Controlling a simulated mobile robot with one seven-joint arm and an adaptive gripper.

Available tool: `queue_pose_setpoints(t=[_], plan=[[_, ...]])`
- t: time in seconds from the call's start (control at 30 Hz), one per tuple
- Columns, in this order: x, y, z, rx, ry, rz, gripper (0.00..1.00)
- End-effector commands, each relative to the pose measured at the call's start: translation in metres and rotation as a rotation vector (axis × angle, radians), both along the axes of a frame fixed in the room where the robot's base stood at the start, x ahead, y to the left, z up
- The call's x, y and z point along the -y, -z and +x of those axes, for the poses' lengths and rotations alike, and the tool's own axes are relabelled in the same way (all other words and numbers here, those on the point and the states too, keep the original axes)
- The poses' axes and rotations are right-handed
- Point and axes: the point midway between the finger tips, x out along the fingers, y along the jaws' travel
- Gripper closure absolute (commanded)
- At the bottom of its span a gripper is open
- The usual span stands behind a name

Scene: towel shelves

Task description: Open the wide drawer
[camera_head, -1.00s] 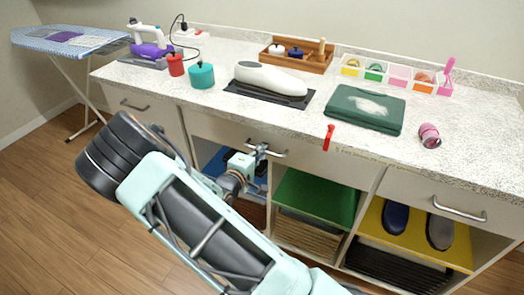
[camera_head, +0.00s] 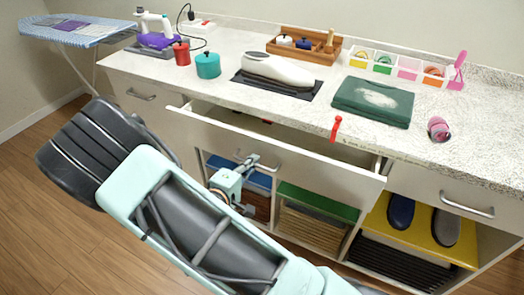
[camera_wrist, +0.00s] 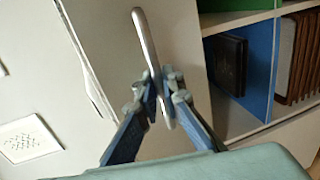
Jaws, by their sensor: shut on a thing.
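The wide drawer (camera_head: 318,183) under the middle of the counter is pulled well out, and its open top shows below the counter edge. My gripper (camera_head: 249,163) is at the metal bar handle (camera_head: 270,168) on the drawer's white front. In the wrist view, the blue fingers of my gripper (camera_wrist: 163,90) are closed on both sides of the handle (camera_wrist: 146,35). My arm hides the lower left of the cabinet. Most of the drawer's inside is hidden behind its front.
The speckled counter (camera_head: 300,115) holds a white iron (camera_head: 277,70), a folded green towel (camera_head: 372,101) and a red item (camera_head: 336,128) at its front edge. Open shelves with a green board (camera_head: 318,201) and a yellow board (camera_head: 418,228) lie below. Wooden floor (camera_head: 40,220) is clear at left.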

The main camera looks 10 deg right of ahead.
Motion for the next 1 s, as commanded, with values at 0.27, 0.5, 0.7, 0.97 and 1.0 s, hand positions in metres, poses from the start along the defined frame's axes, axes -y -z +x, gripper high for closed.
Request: queue_pose_setpoints(t=[0.27,0.5,0.7,0.97,1.0], plan=[[-0.048,0.002,-0.064,-0.002,-0.005,0.001,1.00],[-0.086,0.002,-0.117,0.000,-0.005,0.001,1.00],[-0.112,0.002,-0.154,0.000,-0.003,0.001,1.00],[-0.133,0.001,-0.183,0.000,-0.001,-0.001,1.00],[-0.135,0.001,-0.186,0.000,0.000,0.000,1.00]])
